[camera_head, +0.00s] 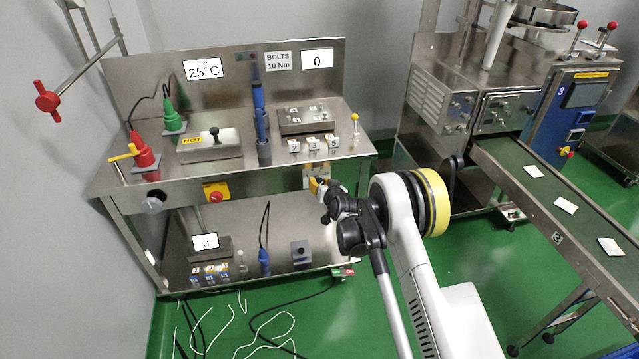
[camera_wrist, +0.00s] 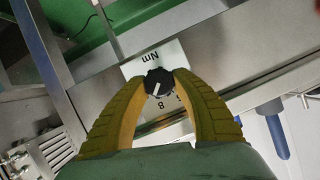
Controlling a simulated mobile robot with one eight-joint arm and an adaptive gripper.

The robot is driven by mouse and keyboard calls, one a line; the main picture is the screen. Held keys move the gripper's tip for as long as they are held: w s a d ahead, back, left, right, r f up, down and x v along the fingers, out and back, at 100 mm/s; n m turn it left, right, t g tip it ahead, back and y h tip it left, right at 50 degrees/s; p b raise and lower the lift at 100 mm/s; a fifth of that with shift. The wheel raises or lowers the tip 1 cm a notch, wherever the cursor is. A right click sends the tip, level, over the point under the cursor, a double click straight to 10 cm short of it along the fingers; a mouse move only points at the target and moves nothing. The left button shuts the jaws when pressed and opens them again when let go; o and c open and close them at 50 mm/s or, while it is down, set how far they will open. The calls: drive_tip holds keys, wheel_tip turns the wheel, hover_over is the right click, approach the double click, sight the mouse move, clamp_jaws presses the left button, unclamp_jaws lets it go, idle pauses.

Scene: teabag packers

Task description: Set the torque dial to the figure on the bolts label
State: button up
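The bolts label (camera_head: 278,61) on the bench's back panel reads "BOLTS 10 Nm". The torque dial (camera_wrist: 158,83) is a black ribbed knob with a white pointer line, on a white plate (camera_wrist: 136,67) marked "Nm". An "8" shows on the plate below the knob, and another mark beside it is partly hidden by a finger. My gripper (camera_wrist: 159,80) has its two yellow fingers on opposite sides of the knob, apparently touching it. In the head view my gripper (camera_head: 321,187) is at the bench's front edge, and the dial is mostly hidden there.
The steel bench (camera_head: 230,172) carries a display reading 0 (camera_head: 317,58), a block with a fixture plate (camera_head: 305,119), a blue screwdriver (camera_head: 260,105) and a block marked HOT (camera_head: 208,143). A conveyor (camera_head: 550,190) stands to the right. Cables lie on the green floor.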

idle(0.4)
drive_tip(key=shift+d+m+y, duration=0.15)
drive_tip(key=shift+m+y, duration=1.25)
drive_tip(key=shift+m, duration=0.7)
drive_tip(key=o, duration=1.2)
drive_tip(key=shift+w+f, duration=0.1)
drive_tip(key=v, duration=1.2)
